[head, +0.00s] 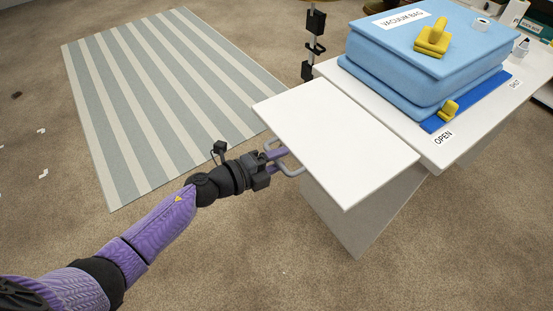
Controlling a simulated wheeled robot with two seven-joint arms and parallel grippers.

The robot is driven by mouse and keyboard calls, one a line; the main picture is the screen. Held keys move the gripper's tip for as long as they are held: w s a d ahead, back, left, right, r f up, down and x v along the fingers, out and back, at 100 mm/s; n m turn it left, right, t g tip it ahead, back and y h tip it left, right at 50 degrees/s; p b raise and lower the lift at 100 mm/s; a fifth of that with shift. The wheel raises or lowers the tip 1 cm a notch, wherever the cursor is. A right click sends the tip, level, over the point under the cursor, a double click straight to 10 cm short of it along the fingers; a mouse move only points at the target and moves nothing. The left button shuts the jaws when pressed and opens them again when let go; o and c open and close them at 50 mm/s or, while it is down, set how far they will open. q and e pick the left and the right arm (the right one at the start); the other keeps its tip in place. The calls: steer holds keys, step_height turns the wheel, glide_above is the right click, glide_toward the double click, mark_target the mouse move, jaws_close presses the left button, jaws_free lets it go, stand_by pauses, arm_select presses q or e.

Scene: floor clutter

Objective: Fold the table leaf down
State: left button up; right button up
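The table leaf (335,145) is a plain white panel. It lies about level beside the white table top (440,155), with a narrow line between them. A grey loop-shaped handle (296,172) shows at the leaf's left edge. My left gripper (277,155) is at this handle, just outside the leaf edge, with its purple fingers overlapping the loop. I cannot tell whether the fingers are closed on it. My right gripper is not in view.
A striped rug (165,90) lies behind my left arm. A black stand (314,45) rises behind the leaf.

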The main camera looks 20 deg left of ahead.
arm_select(q)
jaws_close()
steer(key=shift+f, duration=0.1)
stand_by(1.2)
